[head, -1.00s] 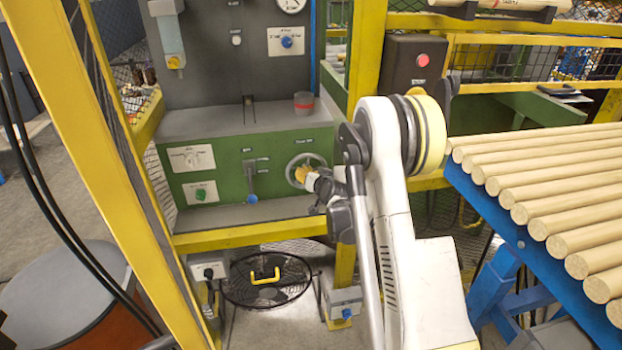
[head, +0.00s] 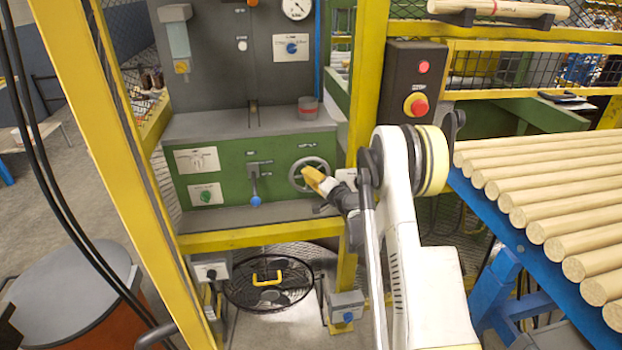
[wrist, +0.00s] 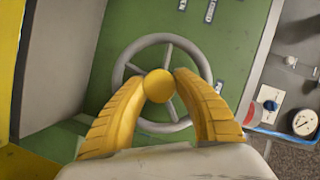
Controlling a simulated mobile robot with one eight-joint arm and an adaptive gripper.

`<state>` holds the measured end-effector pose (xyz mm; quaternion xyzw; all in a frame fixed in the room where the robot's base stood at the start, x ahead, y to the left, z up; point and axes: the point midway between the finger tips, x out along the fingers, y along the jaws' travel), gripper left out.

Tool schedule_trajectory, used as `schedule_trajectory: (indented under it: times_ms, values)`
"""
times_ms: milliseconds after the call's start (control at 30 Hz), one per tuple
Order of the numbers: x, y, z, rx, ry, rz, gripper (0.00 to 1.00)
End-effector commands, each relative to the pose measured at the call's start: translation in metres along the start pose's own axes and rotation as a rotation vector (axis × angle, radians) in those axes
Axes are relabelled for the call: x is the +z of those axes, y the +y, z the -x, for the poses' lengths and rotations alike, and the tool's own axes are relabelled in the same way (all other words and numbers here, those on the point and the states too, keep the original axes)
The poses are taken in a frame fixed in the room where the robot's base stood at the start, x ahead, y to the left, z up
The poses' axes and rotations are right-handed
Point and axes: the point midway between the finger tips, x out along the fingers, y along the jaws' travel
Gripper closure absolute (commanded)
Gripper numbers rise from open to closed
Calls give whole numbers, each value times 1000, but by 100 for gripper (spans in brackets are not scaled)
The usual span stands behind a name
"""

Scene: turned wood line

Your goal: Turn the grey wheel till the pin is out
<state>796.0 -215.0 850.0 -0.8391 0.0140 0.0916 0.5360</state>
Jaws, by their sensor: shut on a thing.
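The grey wheel (head: 294,183) is a spoked ring on the green front panel of the machine. It also shows in the wrist view (wrist: 122,57), seen nearly face on. My gripper (head: 308,174) is in front of the wheel. In the wrist view its yellow fingers (wrist: 160,86) are shut on a round yellow knob (wrist: 159,87), which covers the wheel's hub. I cannot tell whether the knob sits at the hub or stands out elsewhere on the wheel. I cannot make out the pin in either view.
A blue-tipped lever (head: 255,200) is left of the wheel. A yellow post (head: 368,75) and a red stop button (head: 416,104) are to the right. Wooden rods (head: 545,190) lie on a blue rack.

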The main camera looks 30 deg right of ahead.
Motion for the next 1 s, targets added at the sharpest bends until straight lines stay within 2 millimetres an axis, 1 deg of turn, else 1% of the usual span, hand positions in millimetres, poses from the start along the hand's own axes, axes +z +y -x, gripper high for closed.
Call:
schedule_trajectory:
  times_ms: [233, 667, 700, 1000]
  values:
    - [0, -1, 0, -20, 1, -49, 100]
    - [0, -1, -1, -23, 0, -55, 100]
    - [0, -1, -1, -23, 0, -55, 54]
    - [0, 0, 0, -22, 0, -54, 54]
